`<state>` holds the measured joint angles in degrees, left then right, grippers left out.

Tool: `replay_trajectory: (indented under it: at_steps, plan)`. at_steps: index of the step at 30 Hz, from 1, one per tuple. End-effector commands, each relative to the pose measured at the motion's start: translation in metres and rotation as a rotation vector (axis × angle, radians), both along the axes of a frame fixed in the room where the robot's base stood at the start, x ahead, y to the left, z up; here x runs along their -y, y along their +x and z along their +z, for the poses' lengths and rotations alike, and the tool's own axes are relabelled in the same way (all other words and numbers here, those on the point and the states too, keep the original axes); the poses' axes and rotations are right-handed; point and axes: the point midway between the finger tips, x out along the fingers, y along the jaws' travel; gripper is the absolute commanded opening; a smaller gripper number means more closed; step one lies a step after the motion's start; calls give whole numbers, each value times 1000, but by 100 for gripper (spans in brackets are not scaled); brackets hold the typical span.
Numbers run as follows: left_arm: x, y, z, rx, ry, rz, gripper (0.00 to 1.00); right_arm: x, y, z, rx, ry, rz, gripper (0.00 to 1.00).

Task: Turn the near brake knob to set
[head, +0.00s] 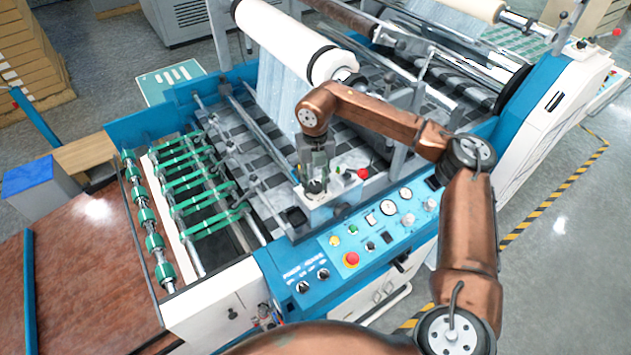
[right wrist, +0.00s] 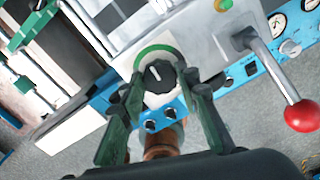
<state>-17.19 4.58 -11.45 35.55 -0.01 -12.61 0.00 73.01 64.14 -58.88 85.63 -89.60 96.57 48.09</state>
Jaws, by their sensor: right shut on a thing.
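The near brake knob (right wrist: 159,76) is black with a white pointer line and sits on a pale plate with a green arc at its edge. In the right wrist view the line points up and slightly left. My right gripper (right wrist: 167,92) has one green-grey finger on each side of the knob and is shut on it. In the head view my right gripper (head: 316,183) points down onto the machine's near bracket and hides most of the knob. My left gripper is in neither view.
A lever with a red ball (right wrist: 302,115) stands close to the right of the gripper; the ball also shows in the head view (head: 362,173). A blue control panel (head: 325,262) with a red button (head: 351,259) lies in front. A white roll (head: 290,42) is behind.

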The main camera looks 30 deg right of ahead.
Motion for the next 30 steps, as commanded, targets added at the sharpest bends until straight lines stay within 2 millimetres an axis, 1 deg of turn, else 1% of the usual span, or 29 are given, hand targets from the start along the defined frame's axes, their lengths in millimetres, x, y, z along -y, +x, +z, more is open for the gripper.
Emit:
replay_trajectory:
  at_steps: [3, 10, 27, 28, 30]
  plan:
    - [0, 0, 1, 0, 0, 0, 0, 0, 1, 2, 4, 0, -67, 6]
    - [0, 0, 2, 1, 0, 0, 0, 0, 2, 2, 6, 1, -151, 6]
    - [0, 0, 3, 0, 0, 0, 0, 1, 2, 2, 7, 0, -181, 6]
    - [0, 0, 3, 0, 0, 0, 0, 1, 2, 2, 7, 0, -181, 31]
    - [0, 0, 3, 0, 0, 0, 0, 1, 2, 2, 6, 1, -181, 36]
